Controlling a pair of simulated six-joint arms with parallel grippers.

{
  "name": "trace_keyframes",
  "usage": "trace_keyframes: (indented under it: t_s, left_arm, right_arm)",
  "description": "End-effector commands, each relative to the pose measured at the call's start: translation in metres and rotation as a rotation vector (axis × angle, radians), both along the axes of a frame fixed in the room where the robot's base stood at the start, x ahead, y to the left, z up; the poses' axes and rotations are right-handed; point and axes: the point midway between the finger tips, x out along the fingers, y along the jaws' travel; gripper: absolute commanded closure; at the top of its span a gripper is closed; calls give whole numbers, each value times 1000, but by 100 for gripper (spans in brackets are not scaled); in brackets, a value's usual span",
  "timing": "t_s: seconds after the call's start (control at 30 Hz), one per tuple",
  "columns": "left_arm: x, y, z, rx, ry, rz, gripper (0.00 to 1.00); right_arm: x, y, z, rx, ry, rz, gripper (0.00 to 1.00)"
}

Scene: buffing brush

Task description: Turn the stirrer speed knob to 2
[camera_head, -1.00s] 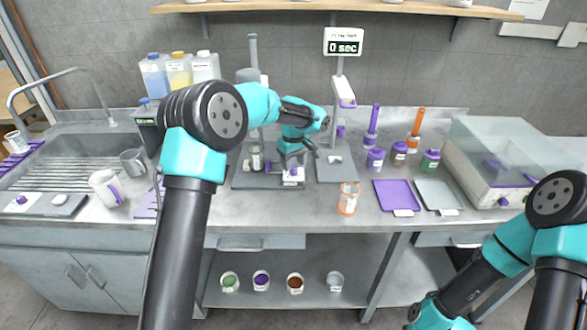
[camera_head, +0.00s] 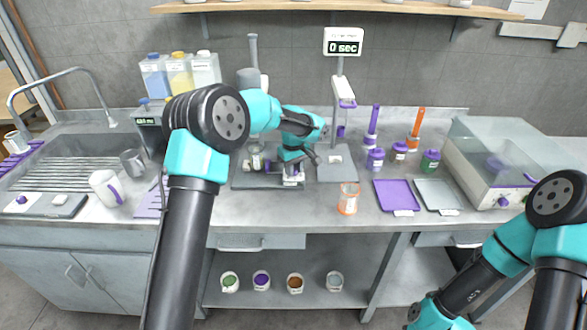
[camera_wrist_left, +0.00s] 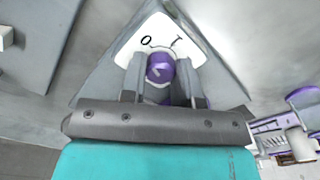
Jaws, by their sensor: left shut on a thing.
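The stirrer (camera_head: 250,78) stands at the back of the steel bench, with a flat grey base and an upright post. In the left wrist view its purple speed knob (camera_wrist_left: 160,68) has a white pointer mark and sits on a white dial panel (camera_wrist_left: 186,45). A 0-like mark and another mark show above the knob; I cannot read the rest. My left gripper (camera_wrist_left: 158,92) is shut on the knob, one finger on each side. In the head view the left gripper (camera_head: 293,172) is at the front of the stirrer base and covers the knob.
A second stand with a timer display (camera_head: 343,42) reading 0 sec is right of the stirrer. An orange-marked beaker (camera_head: 348,198) stands right of the left gripper. A purple tray (camera_head: 397,195) lies further right. A white mug (camera_head: 106,187) stands by the sink.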

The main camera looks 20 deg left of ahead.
Motion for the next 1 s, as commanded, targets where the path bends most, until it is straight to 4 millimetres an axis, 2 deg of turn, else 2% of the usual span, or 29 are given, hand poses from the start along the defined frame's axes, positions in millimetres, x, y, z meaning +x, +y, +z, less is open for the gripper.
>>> trace_keyframes:
  t_s: [0.1, 0.57, 1.0]
  left_arm:
    - [0, 0, 0, 0, 0, 0, 95]
    - [0, 0, 0, 0, 0, -87, 95]
    - [0, 0, 1, 0, 0, -421, 95]
  right_arm:
    - [0, 0, 0, 0, 0, 0, 100]
    - [0, 0, 0, 0, 0, 0, 100]
    - [0, 0, 0, 0, 0, 0, 100]
